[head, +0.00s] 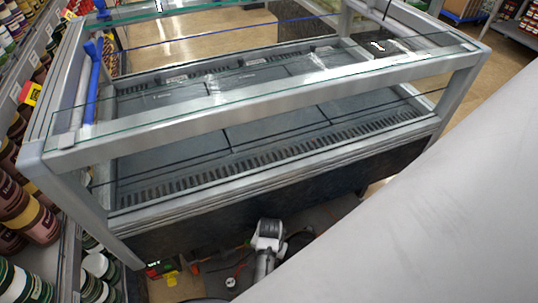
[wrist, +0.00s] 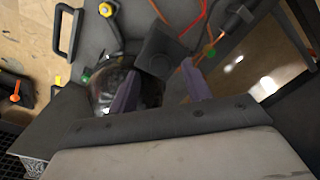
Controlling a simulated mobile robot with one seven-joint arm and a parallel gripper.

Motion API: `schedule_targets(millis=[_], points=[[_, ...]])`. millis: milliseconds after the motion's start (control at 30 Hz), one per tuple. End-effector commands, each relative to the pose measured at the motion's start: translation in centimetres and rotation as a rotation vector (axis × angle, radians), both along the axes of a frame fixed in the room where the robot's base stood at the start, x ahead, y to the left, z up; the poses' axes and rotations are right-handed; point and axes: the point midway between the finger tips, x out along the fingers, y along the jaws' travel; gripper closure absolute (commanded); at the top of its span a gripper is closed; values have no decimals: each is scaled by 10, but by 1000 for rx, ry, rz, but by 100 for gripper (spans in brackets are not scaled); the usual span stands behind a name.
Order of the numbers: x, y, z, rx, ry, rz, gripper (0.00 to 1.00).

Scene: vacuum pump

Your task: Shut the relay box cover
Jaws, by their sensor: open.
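In the wrist view, my gripper (wrist: 162,80) is open, with its two purple fingers spread apart and nothing visibly held. A dark, square, flat piece (wrist: 160,50) lies just beyond and between the fingertips, tilted in the picture; it looks like the relay box cover, but I cannot tell how far open it stands or whether a finger touches it. A dark, shiny rounded pump body (wrist: 112,88) is beside the left finger and partly hidden by it. In the head view, the pump base (head: 318,215) is under the glass case, and the cover cannot be made out.
Shelves of jars (head: 35,220) stand at left.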

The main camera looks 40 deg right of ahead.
Motion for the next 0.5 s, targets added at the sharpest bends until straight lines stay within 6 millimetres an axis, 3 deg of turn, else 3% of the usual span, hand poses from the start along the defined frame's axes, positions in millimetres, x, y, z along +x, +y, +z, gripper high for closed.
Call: schedule_targets(millis=[300,500], points=[[-2,0,74,-3,-3,0,51],[-4,0,104,-1,-2,-1,51]])
